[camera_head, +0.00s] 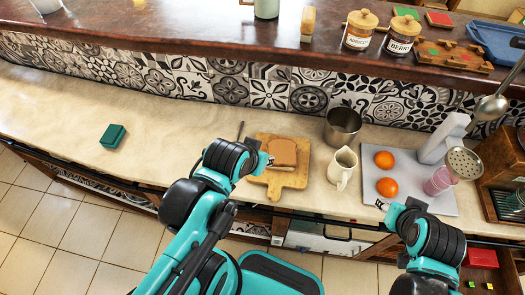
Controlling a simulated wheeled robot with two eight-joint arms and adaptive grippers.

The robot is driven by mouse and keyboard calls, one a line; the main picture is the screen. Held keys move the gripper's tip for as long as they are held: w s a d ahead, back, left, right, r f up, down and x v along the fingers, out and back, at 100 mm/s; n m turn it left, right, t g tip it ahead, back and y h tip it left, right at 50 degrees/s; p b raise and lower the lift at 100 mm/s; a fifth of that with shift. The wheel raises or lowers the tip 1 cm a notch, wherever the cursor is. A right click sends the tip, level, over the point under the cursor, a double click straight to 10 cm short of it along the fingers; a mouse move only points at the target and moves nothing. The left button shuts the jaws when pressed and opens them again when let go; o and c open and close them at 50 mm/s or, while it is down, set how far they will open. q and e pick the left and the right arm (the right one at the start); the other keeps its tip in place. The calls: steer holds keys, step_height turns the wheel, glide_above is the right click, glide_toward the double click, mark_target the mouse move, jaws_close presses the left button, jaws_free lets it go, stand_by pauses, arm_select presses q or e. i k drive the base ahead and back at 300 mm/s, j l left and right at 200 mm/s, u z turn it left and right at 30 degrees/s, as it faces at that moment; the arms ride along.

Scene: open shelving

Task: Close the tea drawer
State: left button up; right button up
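No drawer is labelled as the tea drawer. At the lower right, below the counter edge, a wooden drawer or compartment (482,258) shows small red and green items; whether it is the tea drawer I cannot tell. My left gripper (267,161) is over the counter, at the left side of the bread on the cutting board. My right gripper (382,204) is at the counter's front edge, by the lower left corner of a grey board, left of that compartment. The fingers of both are too small to tell open from shut.
A cutting board (293,178) carries bread (282,153). A cream jug (342,168) and metal pot (343,126) stand beside it. The grey board (408,190) holds two oranges (387,187). A wooden rack (497,172) stands far right. The left counter is mostly clear, except a green box (113,136).

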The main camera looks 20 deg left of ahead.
mark_target(504, 280)
steer(key=z, duration=0.4)
steer(key=k+z, duration=0.15)
steer(key=z, duration=0.65)
steer(key=k+l+z, duration=0.1)
steer(key=z, duration=0.3)
steer(key=l+z, duration=0.1)
steer(key=z, duration=0.3)
steer(key=i+u, duration=0.3)
steer(key=i+l+u, duration=0.15)
steer(key=u, duration=0.15)
